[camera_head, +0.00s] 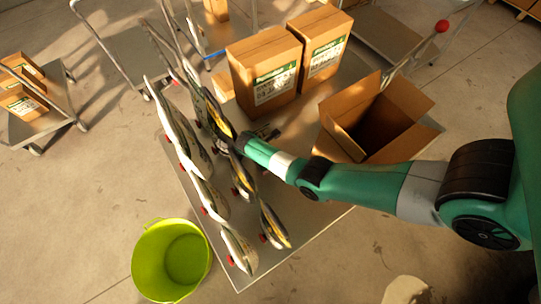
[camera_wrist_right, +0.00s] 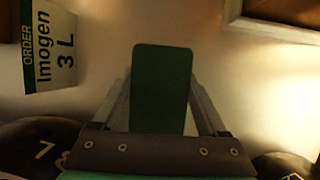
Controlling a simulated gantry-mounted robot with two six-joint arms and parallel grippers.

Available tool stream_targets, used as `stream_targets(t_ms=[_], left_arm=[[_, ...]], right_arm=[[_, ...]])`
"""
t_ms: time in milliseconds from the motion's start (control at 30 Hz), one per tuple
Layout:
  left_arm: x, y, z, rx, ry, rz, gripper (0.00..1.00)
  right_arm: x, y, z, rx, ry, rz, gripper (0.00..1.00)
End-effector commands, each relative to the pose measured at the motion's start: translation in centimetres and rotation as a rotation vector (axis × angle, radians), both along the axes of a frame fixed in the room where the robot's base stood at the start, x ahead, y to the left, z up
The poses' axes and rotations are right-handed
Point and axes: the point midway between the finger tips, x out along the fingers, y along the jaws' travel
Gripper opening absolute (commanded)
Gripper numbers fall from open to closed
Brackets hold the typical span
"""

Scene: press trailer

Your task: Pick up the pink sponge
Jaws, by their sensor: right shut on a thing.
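No pink sponge can be made out in either view. In the right wrist view, my right gripper (camera_wrist_right: 163,90) is shut on a dark green, flat block (camera_wrist_right: 161,75) with rounded corners. The block stands up between the two grey fingers. In the head view, my right arm comes in from the right and its black wrist end (camera_head: 242,141) is at the rows of upright packets on the metal trolley (camera_head: 315,211). The fingers and the held block are hard to tell there. My left gripper is not in view.
Upright packets (camera_head: 201,151) with red knobs stand in rows on the trolley's left side. Two closed labelled boxes (camera_head: 264,70) stand behind, and an open empty carton (camera_head: 375,118) is to the right. A lime green bucket (camera_head: 171,259) is on the floor at front left.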

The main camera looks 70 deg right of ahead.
Motion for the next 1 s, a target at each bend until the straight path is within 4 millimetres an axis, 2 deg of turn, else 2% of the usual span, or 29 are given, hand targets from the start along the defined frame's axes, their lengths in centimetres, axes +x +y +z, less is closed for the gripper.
stream_targets(t_ms=[167, 300, 367, 567, 700, 800, 900, 1000], left_arm=[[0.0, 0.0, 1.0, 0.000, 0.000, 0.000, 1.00], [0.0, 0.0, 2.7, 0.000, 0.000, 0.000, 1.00], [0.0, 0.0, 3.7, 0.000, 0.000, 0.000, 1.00], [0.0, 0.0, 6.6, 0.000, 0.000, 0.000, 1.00], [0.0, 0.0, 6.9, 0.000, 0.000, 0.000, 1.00], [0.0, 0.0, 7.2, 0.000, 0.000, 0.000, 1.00], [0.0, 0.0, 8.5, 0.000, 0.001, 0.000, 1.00], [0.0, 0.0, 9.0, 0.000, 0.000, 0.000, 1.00]], right_arm=[[0.0, 0.0, 1.5, -0.001, -0.001, 0.000, 0.25], [0.1, 0.0, 4.5, -0.002, -0.004, 0.000, 0.25], [-0.6, 1.0, 5.6, -0.001, -0.001, 0.003, 0.25], [-3.0, 4.5, 10.5, 0.000, -0.002, 0.004, 0.25], [-5.4, 8.0, 11.7, 0.001, 0.001, 0.007, 0.25], [-6.5, 9.6, 12.5, 0.001, 0.001, 0.005, 0.25], [-7.3, 10.8, 13.6, 0.001, 0.003, 0.004, 0.25], [-7.8, 11.4, 13.6, 0.000, 0.002, 0.001, 0.25]])
